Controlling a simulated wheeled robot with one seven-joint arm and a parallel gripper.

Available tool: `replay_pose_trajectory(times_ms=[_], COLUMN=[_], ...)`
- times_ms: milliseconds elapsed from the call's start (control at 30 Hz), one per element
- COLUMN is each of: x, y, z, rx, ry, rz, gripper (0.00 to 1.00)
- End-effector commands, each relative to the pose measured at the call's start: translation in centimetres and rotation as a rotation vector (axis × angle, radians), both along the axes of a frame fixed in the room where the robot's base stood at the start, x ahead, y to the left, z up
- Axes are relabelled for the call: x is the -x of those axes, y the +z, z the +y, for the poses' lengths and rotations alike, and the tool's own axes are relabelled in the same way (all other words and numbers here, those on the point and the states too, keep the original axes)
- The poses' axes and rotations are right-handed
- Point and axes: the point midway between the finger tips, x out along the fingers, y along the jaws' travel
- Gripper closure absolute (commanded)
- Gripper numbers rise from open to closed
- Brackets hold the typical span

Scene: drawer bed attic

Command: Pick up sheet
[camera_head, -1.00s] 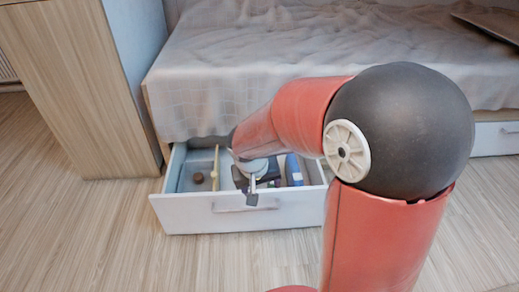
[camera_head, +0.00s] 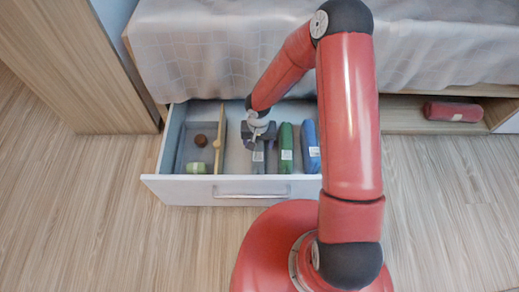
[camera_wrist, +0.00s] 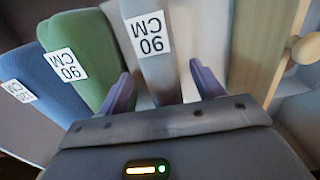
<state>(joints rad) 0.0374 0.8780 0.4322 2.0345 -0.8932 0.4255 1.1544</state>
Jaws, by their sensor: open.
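In the wrist view the green roll (camera_wrist: 88,50) and blue roll (camera_wrist: 45,90) are on the left. My gripper (camera_head: 260,130) is inside the drawer, over the grey roll. In the wrist view its open fingers (camera_wrist: 160,82) appear on either side of the grey roll. I cannot tell whether they touch it.
A wooden divider (camera_head: 219,140) with a knob splits the drawer. Left of it are a brown round thing (camera_head: 201,140) and a small green thing (camera_head: 196,168). A red roll (camera_head: 453,111) lies under the bed at right. The bed (camera_head: 220,50) overhangs the drawer; a cabinet (camera_head: 75,70) stands left.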

Motion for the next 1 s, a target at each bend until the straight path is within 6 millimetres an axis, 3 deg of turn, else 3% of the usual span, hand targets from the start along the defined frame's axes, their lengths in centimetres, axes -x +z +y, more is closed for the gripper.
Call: replay_pose_trajectory(times_ms=[300,600,1000], x=[-0.6,-0.7,-0.6], y=[-4.4,-4.7,-4.7], z=[0.0,0.0,0.0], rx=[0.0,0.0,0.0], ry=[0.0,-0.001,-0.001], rz=[0.0,-0.001,-0.001], gripper=[0.34,0.35,0.87])
